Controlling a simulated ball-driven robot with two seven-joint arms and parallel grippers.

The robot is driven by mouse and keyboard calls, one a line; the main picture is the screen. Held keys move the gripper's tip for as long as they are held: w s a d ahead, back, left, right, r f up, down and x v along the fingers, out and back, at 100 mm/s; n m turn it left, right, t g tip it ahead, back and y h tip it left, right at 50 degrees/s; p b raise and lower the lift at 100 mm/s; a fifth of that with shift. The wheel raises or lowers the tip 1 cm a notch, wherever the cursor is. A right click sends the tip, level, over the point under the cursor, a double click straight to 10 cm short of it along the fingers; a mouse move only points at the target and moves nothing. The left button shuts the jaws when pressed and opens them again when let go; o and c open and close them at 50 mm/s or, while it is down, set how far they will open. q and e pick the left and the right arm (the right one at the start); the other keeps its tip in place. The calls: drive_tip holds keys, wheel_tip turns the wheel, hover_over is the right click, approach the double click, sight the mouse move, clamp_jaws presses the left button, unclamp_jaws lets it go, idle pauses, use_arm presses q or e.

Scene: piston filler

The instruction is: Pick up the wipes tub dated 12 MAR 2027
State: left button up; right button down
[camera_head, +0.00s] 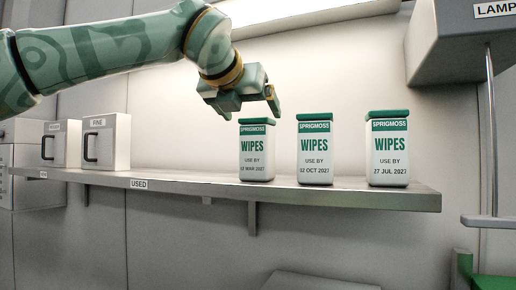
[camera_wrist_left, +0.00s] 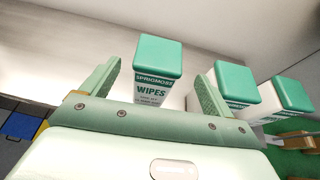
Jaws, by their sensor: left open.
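The wipes tub dated 12 MAR 2027 (camera_head: 257,155) is white with a green lid and stands upright on the shelf, leftmost of three tubs. My left gripper (camera_head: 250,107) is open and empty, above and slightly left of this tub's lid. In the left wrist view the same tub (camera_wrist_left: 151,91) shows beyond the open fingers (camera_wrist_left: 156,74), between them, its date too small to read. My right gripper is not in view.
The shelf (camera_head: 300,193) carries a "USED" label (camera_head: 139,184) on its front edge. Two white boxes with dark handles stand left, one labelled "FINE" (camera_head: 118,148). A grey housing labelled "LAMP" (camera_head: 440,50) hangs upper right. The shelf between boxes and tubs is clear.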

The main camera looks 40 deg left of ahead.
sight(258, 126)
use_arm(q)
drive_tip(key=p+x, duration=0.2)
drive_tip(key=x, duration=0.4)
drive_tip(key=shift+a+p, duration=0.15)
drive_tip(key=shift+p, duration=0.2)
drive_tip(key=shift+w+a+f, duration=0.2)
drive_tip(key=shift+w+f, duration=0.1)
drive_tip(key=shift+w, duration=0.05)
drive_tip(key=shift+s+d+r, duration=0.1)
drive_tip(key=shift+s+d, duration=0.1)
drive_tip(key=shift+s, duration=0.05)
drive_tip(key=c, duration=1.4)
drive_tip(key=shift+c, duration=1.2)
drive_tip(key=shift+w+a, duration=0.1)
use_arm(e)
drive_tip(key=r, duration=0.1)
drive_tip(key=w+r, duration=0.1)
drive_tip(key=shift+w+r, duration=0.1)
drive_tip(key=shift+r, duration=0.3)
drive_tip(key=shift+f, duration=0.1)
